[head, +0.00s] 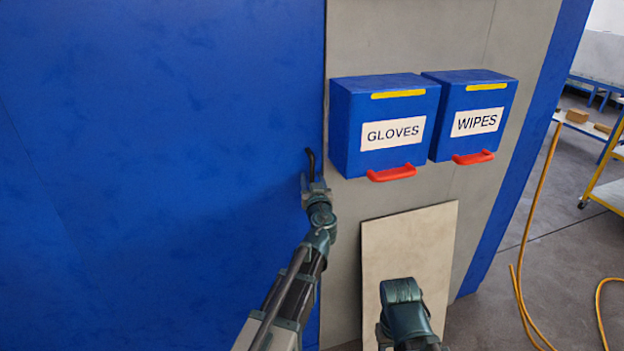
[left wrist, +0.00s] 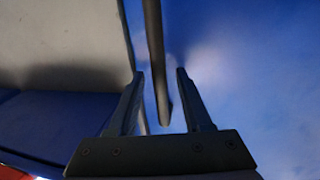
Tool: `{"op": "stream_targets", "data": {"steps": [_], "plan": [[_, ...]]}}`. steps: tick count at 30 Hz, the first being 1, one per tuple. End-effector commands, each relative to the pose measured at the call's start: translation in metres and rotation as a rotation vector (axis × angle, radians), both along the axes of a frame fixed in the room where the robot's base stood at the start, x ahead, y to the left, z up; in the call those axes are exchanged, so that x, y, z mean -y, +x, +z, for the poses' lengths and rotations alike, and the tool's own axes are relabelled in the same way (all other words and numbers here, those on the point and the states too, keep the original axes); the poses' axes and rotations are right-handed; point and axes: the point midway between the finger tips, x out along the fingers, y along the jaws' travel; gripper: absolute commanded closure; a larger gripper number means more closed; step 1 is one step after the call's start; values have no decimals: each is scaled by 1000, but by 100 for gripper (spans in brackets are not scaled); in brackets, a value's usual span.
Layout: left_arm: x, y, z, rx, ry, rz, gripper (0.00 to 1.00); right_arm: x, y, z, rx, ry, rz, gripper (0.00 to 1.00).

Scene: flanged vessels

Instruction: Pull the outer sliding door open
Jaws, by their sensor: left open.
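The outer sliding door (head: 150,170) is a large blue panel filling the left of the head view; it also shows in the left wrist view (left wrist: 260,75). Its right edge meets a grey wall panel. A dark bar handle (head: 311,160) stands near that edge. My left gripper (head: 309,178) is at the handle, its fingers mostly hidden by my wrist. In the left wrist view the handle (left wrist: 154,45) runs between the two open fingers (left wrist: 160,73), with visible gaps on both sides. Only a part of my right arm shows at the bottom; its gripper is out of view.
Two blue boxes, marked GLOVES (head: 345,125) and WIPES (head: 470,95), with red handles, hang on the grey wall (head: 400,35) right of the door handle. A beige board (head: 410,240) leans below them.

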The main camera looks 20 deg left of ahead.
Motion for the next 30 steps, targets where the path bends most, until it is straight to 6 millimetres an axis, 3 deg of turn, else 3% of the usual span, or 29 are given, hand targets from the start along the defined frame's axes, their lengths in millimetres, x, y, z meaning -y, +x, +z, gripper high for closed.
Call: {"op": "stream_targets", "data": {"steps": [11, 19, 30], "plan": [[-2, 4, 0, 0, 0, 0, 50, 0, 0, 0, 0, 0, 0, 50], [-2, 4, 0, 0, 0, 0, 99, 0, 0, 0, 0, 0, 0, 50], [-2, 4, 0, 0, 0, 0, 100, 0, 0, 0, 0, 0, 0, 50]]}}
